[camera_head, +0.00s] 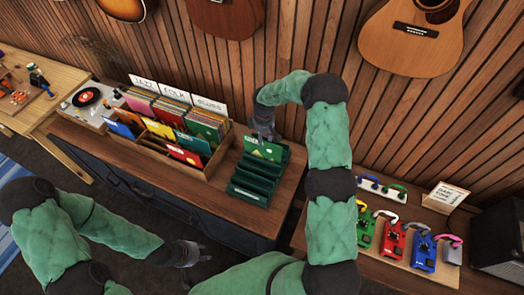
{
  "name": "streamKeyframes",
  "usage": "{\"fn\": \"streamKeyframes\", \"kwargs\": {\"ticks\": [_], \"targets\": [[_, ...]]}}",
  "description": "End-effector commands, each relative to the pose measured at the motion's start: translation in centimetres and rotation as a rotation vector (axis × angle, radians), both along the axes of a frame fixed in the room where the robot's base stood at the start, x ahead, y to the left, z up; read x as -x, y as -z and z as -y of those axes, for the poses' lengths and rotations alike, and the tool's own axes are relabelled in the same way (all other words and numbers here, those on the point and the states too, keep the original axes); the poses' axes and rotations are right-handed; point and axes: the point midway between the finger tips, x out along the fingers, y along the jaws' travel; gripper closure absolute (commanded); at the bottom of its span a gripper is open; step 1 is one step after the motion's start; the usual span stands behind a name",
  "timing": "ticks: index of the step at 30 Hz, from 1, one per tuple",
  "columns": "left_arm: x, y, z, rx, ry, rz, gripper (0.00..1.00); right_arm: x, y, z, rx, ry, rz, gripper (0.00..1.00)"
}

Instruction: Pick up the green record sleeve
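A green record sleeve (263,149) with small yellow markings stands nearly upright in the rear slot of a dark green slotted rack (250,193) on the wooden cabinet. My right gripper (265,133) points down at the sleeve's top edge. Its fingertips are small and partly hidden, so I cannot tell whether they grip the sleeve. My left gripper (198,254) is low in front of the cabinet, open and empty, away from the sleeve. More green sleeves (204,127) stand in the record crate to the left.
A turntable (88,98) sits further left. A pedal board (390,255) with coloured pedals is at right. Guitars (412,38) hang on the slatted wall behind.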

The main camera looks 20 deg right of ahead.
Motion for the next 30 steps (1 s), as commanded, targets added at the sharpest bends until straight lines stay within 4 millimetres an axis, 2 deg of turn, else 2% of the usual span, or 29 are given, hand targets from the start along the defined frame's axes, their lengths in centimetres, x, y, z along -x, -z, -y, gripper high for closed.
{"fn": "streamKeyframes", "kwargs": {"ticks": [11, 21, 30], "targets": [[-0.1, -0.7, 0.0, 0.0, -0.001, 0.002, 0.6, -0.1, 2.7, 0.0, -0.002, 0.001, -0.003, 0.61], [-0.1, -1.6, 0.0, -0.001, -0.001, 0.003, 0.6, -0.6, 6.2, 0.1, -0.001, 0.002, 0.0, 0.61], [-0.1, -1.7, 0.0, -0.001, -0.001, 0.003, 0.6, -0.6, 6.6, 0.1, 0.0, 0.002, 0.001, 0.61]]}}
